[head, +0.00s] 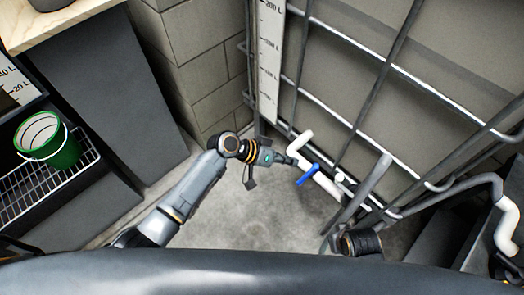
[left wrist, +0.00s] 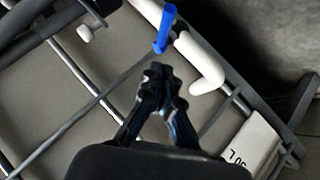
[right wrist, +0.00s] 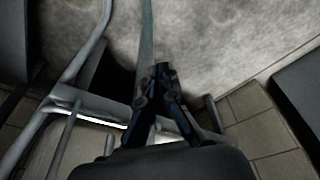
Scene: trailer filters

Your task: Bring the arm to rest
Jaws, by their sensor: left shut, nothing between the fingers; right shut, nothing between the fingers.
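My left arm (head: 195,185) reaches in from the lower left in the head view. Its gripper (head: 291,161) is shut and empty, close to the white pipe with the blue valve handle (head: 308,175). In the left wrist view the shut fingertips (left wrist: 158,72) are just below the blue handle (left wrist: 165,28); I cannot tell whether they touch. My right gripper (right wrist: 160,72) is shut and empty in the right wrist view, above the concrete floor. I cannot make out the right gripper's fingers in the head view.
A caged tank (head: 375,85) with metal bars fills the right side. A green bucket (head: 62,150) sits on a wire rack (head: 40,190) at the left, below a wooden top (head: 60,22). A block wall (head: 195,60) stands behind. The concrete floor (head: 225,215) between is clear.

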